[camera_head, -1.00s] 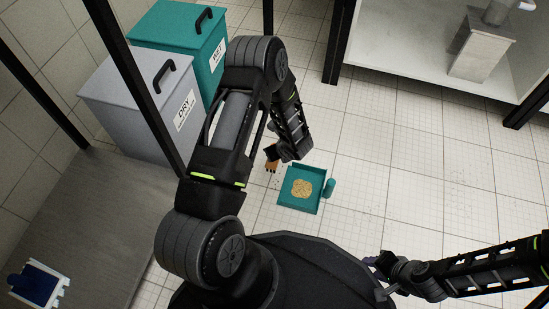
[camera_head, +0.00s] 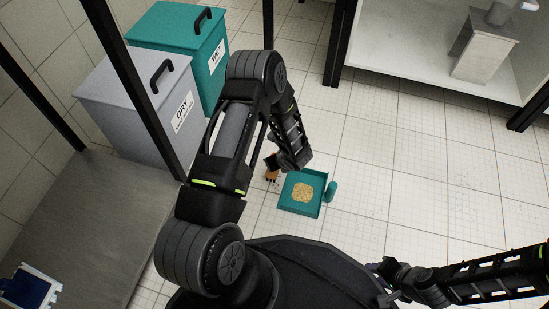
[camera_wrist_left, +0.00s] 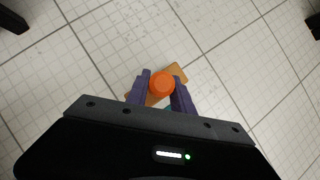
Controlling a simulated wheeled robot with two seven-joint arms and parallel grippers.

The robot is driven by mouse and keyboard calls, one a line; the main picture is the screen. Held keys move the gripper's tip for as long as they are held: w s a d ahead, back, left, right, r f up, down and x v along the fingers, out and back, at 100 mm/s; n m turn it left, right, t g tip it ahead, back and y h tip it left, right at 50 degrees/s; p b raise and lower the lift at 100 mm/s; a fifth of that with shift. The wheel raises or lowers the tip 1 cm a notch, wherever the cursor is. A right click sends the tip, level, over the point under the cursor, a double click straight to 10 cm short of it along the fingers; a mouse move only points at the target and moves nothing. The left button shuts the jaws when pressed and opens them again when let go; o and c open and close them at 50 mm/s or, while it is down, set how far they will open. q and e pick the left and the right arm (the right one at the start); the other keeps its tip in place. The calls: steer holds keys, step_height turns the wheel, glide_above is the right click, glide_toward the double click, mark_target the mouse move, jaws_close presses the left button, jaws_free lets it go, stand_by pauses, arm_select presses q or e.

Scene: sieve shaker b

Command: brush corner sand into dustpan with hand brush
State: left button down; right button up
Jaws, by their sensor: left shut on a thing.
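The teal dustpan (camera_head: 314,207) lies on the tiled floor, its handle (camera_head: 331,191) pointing right. A patch of tan sand (camera_head: 302,192) lies in the pan. The hand brush (camera_head: 271,174), with an orange-brown body, is just left of the pan, partly hidden by my left arm. In the left wrist view the brush's orange handle end (camera_wrist_left: 161,83) stands between the fingers of my left gripper (camera_wrist_left: 160,98), which is shut on it. A few dark specks lie on the floor by the brush. My right gripper (camera_head: 384,270) is at the lower right, away from the pan; its jaws are unclear.
A grey DRY bin (camera_head: 140,110) and a teal WET bin (camera_head: 180,45) stand at upper left. A white cabinet (camera_head: 420,50) with dark legs is at upper right. A grey surface (camera_head: 80,220) with a blue-and-white item (camera_head: 28,288) is at left. Floor right of the pan is clear.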

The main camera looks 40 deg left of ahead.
stand_by(0.4)
arm_select(q)
steer(key=shift+r, duration=0.15)
steer(key=shift+f, duration=1.2)
steer(key=shift+w+d, duration=0.2)
steer(key=shift+d, duration=0.2)
